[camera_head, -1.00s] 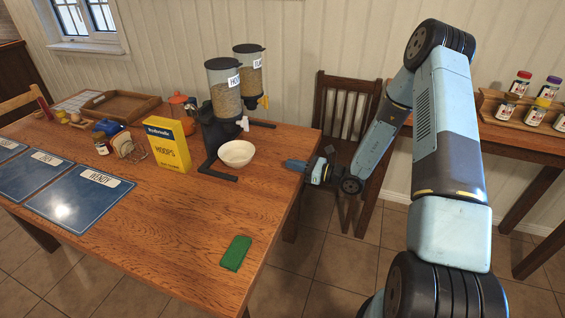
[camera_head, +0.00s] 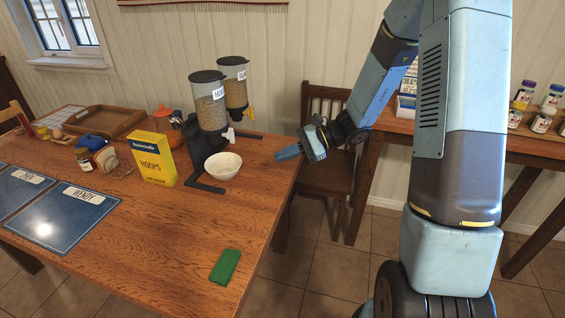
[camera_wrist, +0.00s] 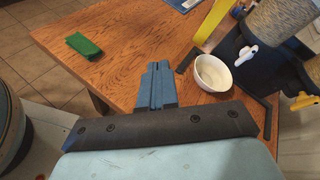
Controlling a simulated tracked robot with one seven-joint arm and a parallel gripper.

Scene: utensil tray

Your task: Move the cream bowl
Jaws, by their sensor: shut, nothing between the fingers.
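The cream bowl (camera_head: 223,166) stands upright on the wooden table under the spouts of the cereal dispenser (camera_head: 209,105), by its dark base. It also shows in the wrist view (camera_wrist: 213,73), to the right of the fingers. My gripper (camera_head: 287,153) is at the table's right edge, to the right of the bowl and apart from it. In the wrist view the gripper's fingers (camera_wrist: 157,84) are together with nothing between them.
A yellow cereal box (camera_head: 154,158) stands left of the dispenser. A green cloth (camera_head: 225,266) lies near the table's front right. Blue placemats (camera_head: 63,214) lie at left. A chair (camera_head: 326,176) stands behind the right edge. The table's front middle is clear.

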